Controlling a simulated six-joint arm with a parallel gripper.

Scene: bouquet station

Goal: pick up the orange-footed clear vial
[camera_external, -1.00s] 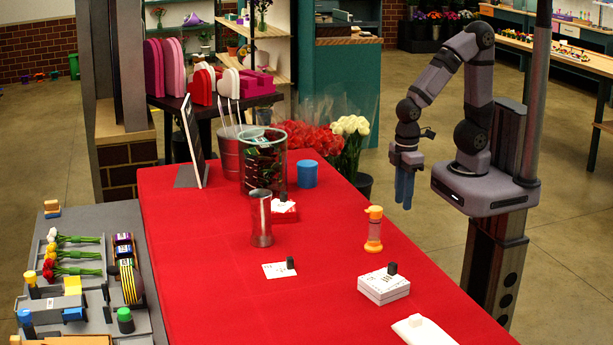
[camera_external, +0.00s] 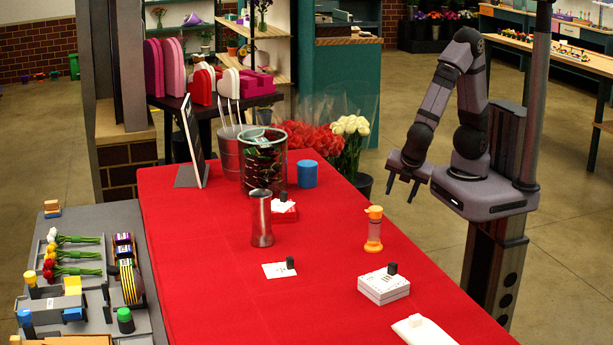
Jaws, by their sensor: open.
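The orange-footed clear vial (camera_external: 374,230) stands upright on the red table near its right edge. It has an orange top and an orange foot with a clear middle. My gripper (camera_external: 399,196) is to the upper right of the vial in the picture, near the table's right edge. Its two dark fingers are spread apart, with nothing between them. The gripper and the vial are apart.
A metal cup (camera_external: 261,218) stands left of the vial. A stack of white cards (camera_external: 384,286) with a dark block lies in front of it. A blue cylinder (camera_external: 308,174) and a tall clear container (camera_external: 264,162) stand farther back. The red tablecloth (camera_external: 325,260) is bare around the vial.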

